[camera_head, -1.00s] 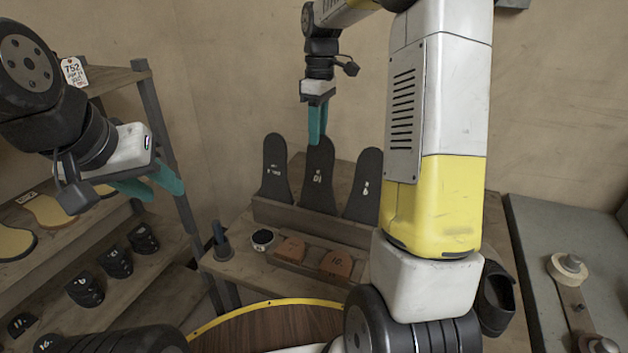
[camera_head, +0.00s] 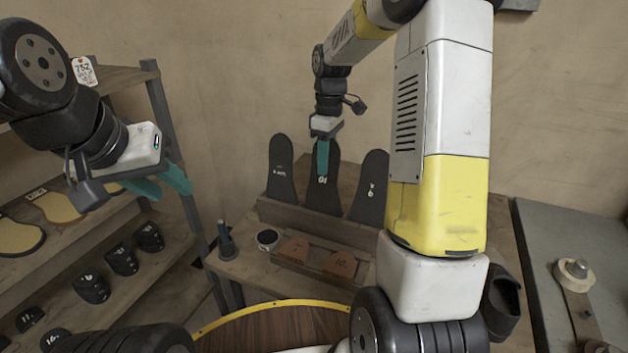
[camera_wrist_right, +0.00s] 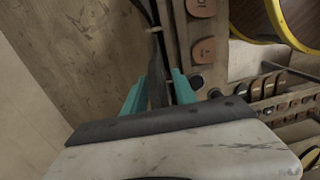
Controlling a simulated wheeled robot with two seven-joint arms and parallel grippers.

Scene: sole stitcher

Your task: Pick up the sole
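Three dark soles stand upright in a wooden rack on the bench: a left sole (camera_head: 281,170), a middle sole (camera_head: 323,197) and a right sole (camera_head: 370,188). My right gripper (camera_head: 322,178) points down at the upper part of the middle sole, and a finger hides part of it. In the right wrist view its teal fingers (camera_wrist_right: 160,85) are apart, with a dark sole (camera_wrist_right: 156,62) edge-on between them. Contact with the sole is not clear. My left gripper (camera_head: 163,186) is open and empty at the left, by the shelf.
Brown blocks (camera_head: 341,264), a small round tin (camera_head: 268,239) and a dark peg (camera_head: 225,240) are in front. A shelf (camera_head: 60,235) with soles and dark pieces is at left. A grey machine (camera_head: 560,230) stands at right.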

